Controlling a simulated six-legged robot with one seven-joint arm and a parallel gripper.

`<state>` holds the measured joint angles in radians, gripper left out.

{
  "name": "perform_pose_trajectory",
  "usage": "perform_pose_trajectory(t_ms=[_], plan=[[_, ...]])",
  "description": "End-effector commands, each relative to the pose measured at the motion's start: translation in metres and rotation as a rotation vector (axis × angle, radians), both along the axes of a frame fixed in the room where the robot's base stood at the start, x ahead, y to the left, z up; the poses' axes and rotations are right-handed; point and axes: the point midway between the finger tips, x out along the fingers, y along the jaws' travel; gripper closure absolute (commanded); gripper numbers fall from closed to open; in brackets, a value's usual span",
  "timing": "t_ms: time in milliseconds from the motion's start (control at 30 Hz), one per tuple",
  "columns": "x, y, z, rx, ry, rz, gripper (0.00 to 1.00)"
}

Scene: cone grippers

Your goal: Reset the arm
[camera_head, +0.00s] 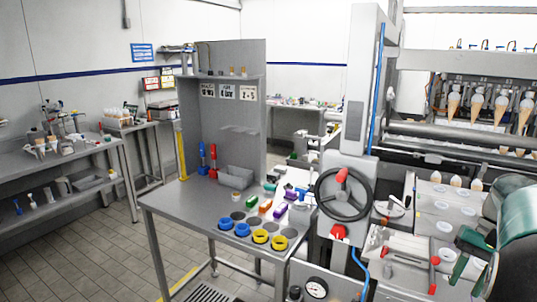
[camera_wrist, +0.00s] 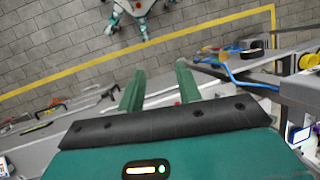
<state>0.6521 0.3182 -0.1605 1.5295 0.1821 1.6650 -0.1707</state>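My gripper (camera_wrist: 160,70) shows in the wrist view with its two green fingers well apart. Nothing is between the fingers, so it is open and empty. In the head view my green arm and gripper are at the right edge, over the machine's side shelf and to the right of the workbench (camera_head: 180,210). The fingers are apart from the bench's objects.
The bench carries blue rings (camera_head: 226,225), yellow rings (camera_head: 279,243), coloured blocks and a grey bin (camera_head: 236,177). A black handwheel (camera_head: 343,215) stands between bench and machine. White cones (camera_head: 476,184) and a red-handled tool (camera_head: 434,275) are near my arm. Tiled floor (camera_head: 80,255) is open at left.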

Motion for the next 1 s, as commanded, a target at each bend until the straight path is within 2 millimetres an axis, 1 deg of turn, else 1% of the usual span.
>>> perform_pose_trajectory(t_ms=[33,167,267,367,467,500,567,600,667,700,767,900,1000], plan=[[0.002,0.009,0.004,-0.013,-0.012,0.014,0.66],[0.005,0.032,0.011,-0.049,-0.043,0.046,0.66],[0.006,0.052,0.017,-0.083,-0.074,0.077,0.66],[0.005,0.079,0.023,-0.121,-0.115,0.119,0.66],[0.001,0.113,0.030,-0.168,-0.170,0.170,0.66],[-0.002,0.128,0.032,-0.190,-0.197,0.195,0.66],[-0.007,0.151,0.035,-0.223,-0.241,0.232,0.66],[-0.011,0.165,0.035,-0.243,-0.270,0.257,0.66],[-0.018,0.186,0.035,-0.272,-0.313,0.293,0.66],[-0.023,0.200,0.035,-0.291,-0.344,0.318,0.66],[-0.032,0.220,0.034,-0.318,-0.394,0.355,0.66],[-0.054,0.261,0.027,-0.375,-0.511,0.438,0.66],[-0.070,0.285,0.019,-0.409,-0.598,0.494,0.66]])
